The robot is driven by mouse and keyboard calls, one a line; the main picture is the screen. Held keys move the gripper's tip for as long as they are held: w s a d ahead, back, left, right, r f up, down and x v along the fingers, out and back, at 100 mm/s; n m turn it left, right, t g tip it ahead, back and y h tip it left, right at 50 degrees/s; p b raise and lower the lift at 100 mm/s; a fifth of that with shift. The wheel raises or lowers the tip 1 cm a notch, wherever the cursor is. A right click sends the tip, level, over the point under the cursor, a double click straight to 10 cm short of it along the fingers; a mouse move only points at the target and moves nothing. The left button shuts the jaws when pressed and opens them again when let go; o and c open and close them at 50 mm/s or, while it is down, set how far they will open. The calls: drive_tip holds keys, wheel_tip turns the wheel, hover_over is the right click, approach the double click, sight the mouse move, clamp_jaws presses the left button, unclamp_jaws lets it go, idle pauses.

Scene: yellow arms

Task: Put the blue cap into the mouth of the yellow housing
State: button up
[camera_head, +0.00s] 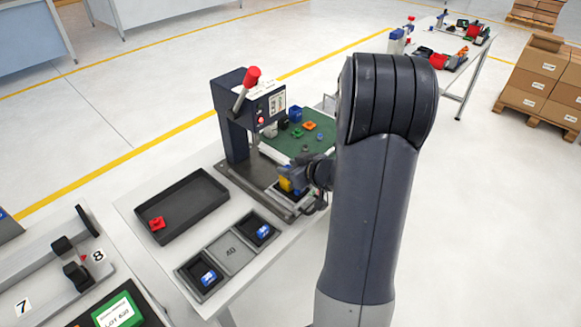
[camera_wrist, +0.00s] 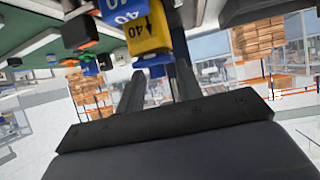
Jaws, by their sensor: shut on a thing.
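The yellow housing (camera_wrist: 150,32), marked 40, is at the top of the wrist view, which shows it upside down. In the head view the yellow housing (camera_head: 285,184) stands at the press, partly behind my wrist. My gripper (camera_wrist: 160,78) is shut on the blue cap (camera_wrist: 160,59), of which only a small part shows between the fingers. The cap is right at the end of the housing; I cannot tell whether it is inside the mouth. My gripper (camera_head: 299,180) is small and mostly hidden in the head view.
A blue block (camera_wrist: 122,10) marked 40 is close beside the housing. The press (camera_head: 234,125) with a red handle stands behind. A green mat (camera_head: 305,143) holds several small parts. A dark tray (camera_head: 185,207) with a red part and two bins with blue parts are at the front left.

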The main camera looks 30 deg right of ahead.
drive_tip(key=shift+f, duration=0.2)
drive_tip(key=o, duration=1)
drive_tip(key=shift+o, duration=0.2)
drive_tip(key=shift+r, duration=0.1)
drive_tip(key=p+v, duration=0.1)
drive_tip(key=v, duration=0.9)
drive_tip(key=shift+s, duration=0.4)
drive_tip(key=shift+w, duration=0.1)
drive_tip(key=b+x, duration=0.1)
drive_tip(key=x, duration=0.9)
drive_tip(key=shift+w, duration=0.35)
drive_tip(key=shift+r, duration=0.15)
